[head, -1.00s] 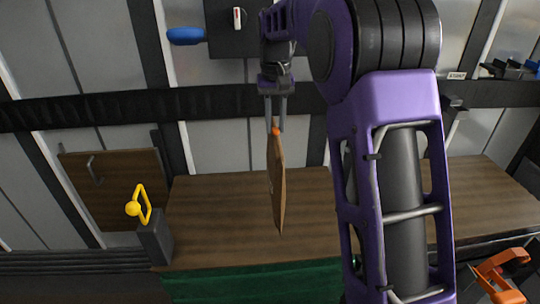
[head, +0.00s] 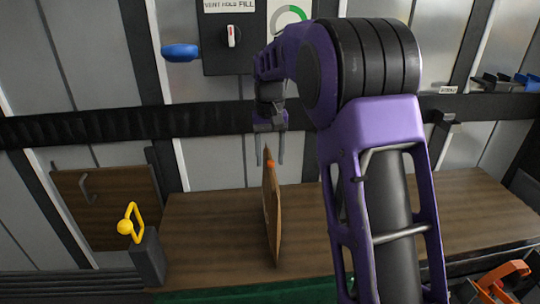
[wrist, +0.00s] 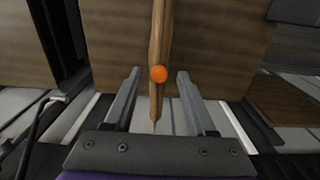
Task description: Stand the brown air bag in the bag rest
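The brown air bag (head: 272,215) is a thin flat panel seen nearly edge-on in the head view, standing upright over the wooden bench. An orange valve (head: 270,163) sits near its top. My gripper (head: 270,163) is at the bag's top edge, fingers spread apart. In the wrist view the bag (wrist: 160,40) and its orange valve (wrist: 158,74) show in the gap between the open fingers (wrist: 158,85), with clear space on both sides. I cannot make out the bag rest; whether the bag's foot sits in it is not clear.
The wooden bench (head: 210,230) has bare room left of the bag. A dark post with a yellow handle (head: 128,225) stands at its left end. A control panel with a red-and-white knob (head: 233,36) and a blue handle (head: 181,52) are above. An orange object (head: 503,280) is lower right.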

